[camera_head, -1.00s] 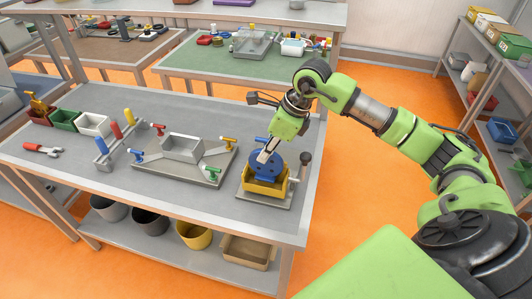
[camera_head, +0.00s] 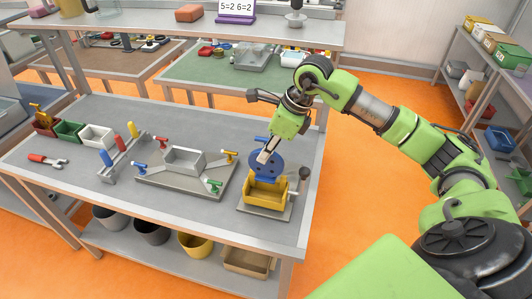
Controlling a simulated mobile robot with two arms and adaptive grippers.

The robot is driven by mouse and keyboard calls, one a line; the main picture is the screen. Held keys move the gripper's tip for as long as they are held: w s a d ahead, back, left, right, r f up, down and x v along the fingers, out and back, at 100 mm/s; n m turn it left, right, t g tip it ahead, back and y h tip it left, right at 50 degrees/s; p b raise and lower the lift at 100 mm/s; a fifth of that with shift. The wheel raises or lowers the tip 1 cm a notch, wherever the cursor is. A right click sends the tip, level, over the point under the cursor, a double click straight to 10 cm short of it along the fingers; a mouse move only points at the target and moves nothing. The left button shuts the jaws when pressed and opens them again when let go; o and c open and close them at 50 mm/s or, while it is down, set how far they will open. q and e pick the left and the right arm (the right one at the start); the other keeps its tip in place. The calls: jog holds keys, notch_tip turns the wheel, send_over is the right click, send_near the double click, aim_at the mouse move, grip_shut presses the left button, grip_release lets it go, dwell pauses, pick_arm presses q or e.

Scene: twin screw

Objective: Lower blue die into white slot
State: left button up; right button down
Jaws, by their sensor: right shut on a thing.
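The blue die (camera_head: 266,165) is a round blue disc standing upright. My right gripper (camera_head: 268,152) points down and is shut on its upper part. The die is just above the yellow open-topped box (camera_head: 268,194); its lower edge is close to the box's rim, and I cannot tell whether they touch. A white open bin (camera_head: 97,136) stands at the back left of the table, at the end of a row with a red and a green bin. I see no other part that is clearly a white slot. My left gripper is not in view.
A grey fixture (camera_head: 184,162) with several coloured handles sits left of the yellow box. A rack with red, yellow and blue handles (camera_head: 118,146) is farther left. A red-handled tool (camera_head: 46,160) lies at the left. A dark-knobbed lever (camera_head: 303,176) stands right of the box.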

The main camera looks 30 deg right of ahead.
aim_at(266, 140)
jog(key=shift+r+p, duration=1.05)
jog(key=shift+r, duration=1)
